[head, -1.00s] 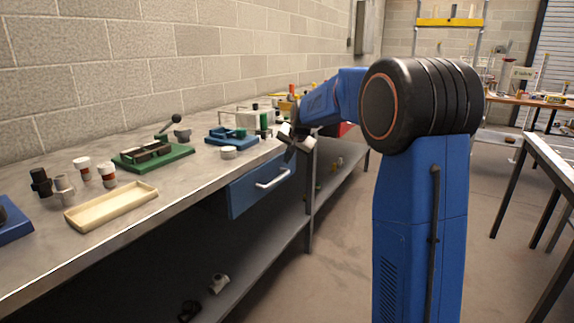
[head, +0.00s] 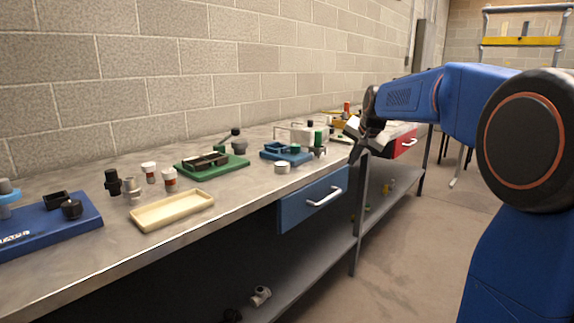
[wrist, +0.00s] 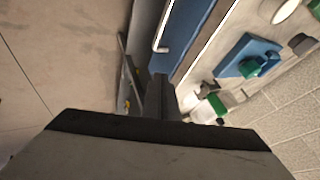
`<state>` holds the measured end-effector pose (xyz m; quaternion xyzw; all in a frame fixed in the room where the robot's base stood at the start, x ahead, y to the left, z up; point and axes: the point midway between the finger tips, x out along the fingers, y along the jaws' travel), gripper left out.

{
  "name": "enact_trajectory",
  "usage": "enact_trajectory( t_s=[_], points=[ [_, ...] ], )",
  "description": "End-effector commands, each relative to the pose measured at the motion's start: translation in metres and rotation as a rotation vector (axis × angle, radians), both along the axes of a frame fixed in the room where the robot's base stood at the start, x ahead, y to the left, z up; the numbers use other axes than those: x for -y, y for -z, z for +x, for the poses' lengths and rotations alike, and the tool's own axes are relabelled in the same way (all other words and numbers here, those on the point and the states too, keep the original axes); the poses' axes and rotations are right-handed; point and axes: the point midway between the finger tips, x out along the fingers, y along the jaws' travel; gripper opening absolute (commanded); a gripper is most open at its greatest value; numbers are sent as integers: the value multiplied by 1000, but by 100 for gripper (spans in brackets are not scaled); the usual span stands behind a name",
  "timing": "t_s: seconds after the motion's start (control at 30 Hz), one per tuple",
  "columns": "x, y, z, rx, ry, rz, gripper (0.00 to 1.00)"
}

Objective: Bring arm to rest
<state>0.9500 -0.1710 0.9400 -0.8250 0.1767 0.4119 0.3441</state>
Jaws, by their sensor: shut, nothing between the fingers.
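My blue arm reaches from the right of the head view toward the workbench (head: 235,200). My gripper (head: 355,140) is near the bench's front edge, close to the right end of the blue drawer (head: 300,205). It is shut and empty. In the wrist view the dark fingers of my gripper (wrist: 160,98) show together, with the blue drawer (wrist: 188,35) beyond them. Part of the bench behind my gripper is hidden.
On the bench are a cream tray (head: 172,210), a green fixture (head: 211,165), a blue fixture (head: 285,153) and a blue base (head: 50,225) at the left. A red drawer (head: 404,143) is beyond my gripper. The floor (head: 420,240) is clear.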

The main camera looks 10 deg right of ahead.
Motion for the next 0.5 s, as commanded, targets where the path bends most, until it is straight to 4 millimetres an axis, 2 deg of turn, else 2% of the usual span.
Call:
enact_trajectory(
  t_s=[0.17, 0.5],
  points=[
    [-12, 0, -27, -12, -38, -23, 0],
    [-51, 18, -144, -66, -201, -124, 0]
  ],
)
